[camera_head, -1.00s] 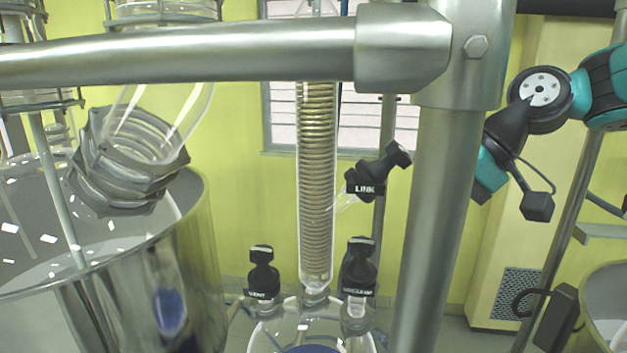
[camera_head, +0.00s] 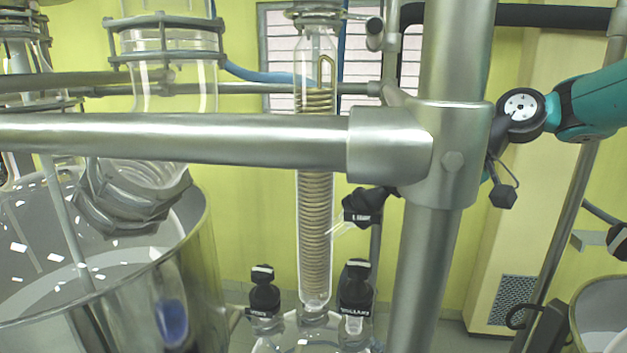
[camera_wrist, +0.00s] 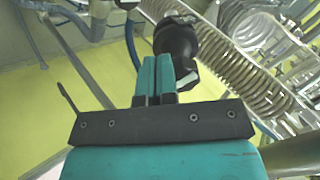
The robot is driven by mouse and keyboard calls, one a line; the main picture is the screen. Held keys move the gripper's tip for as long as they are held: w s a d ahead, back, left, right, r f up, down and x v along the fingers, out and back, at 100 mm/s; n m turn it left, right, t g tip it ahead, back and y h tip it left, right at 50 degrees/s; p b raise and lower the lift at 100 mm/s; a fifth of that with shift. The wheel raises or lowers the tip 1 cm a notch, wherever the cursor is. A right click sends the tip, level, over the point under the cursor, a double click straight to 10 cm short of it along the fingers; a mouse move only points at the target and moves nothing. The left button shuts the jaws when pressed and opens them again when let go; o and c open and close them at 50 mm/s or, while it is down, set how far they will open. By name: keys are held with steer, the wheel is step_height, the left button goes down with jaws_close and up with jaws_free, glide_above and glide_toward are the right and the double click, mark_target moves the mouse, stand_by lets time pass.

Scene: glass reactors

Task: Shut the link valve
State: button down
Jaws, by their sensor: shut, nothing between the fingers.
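The link valve (camera_head: 362,208) is a black valve on a glass side arm of the coiled condenser, in the middle of the head view. Its handle runs to the right and is partly hidden by the steel clamp on the post. In the wrist view a black valve knob (camera_wrist: 177,42), probably the link valve, sits just beyond my fingertips. My gripper (camera_wrist: 155,62) has teal fingers shut together with nothing between them. The fingertips overlap the knob's lower left edge in the picture; I cannot tell whether they touch. In the head view the post hides most of my gripper.
A steel post (camera_head: 437,255) and a horizontal rail (camera_head: 230,138) stand in front of the glassware. The glass condenser (camera_head: 315,220) has black valves on both sides of its foot: the vent valve (camera_head: 264,295) and another (camera_head: 355,290). A large steel vessel (camera_head: 195,270) is at left.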

steer(key=shift+s+a+f, duration=0.15)
steer(key=shift+a+f, duration=0.05)
steer(key=shift+f, duration=0.35)
steer(key=shift+s+a+r+p, duration=0.15)
steer(key=shift+a+r+p, duration=0.05)
steer(key=shift+r+p, duration=0.2)
stand_by(0.5)
steer(key=shift+s+a+r+p, duration=0.3)
steer(key=shift+s+a+r, duration=0.1)
steer(key=shift+a+r, duration=0.4)
steer(key=shift+a+r, duration=0.1)
steer(key=shift+r, duration=0.05)
steer(key=shift+s, duration=0.1)
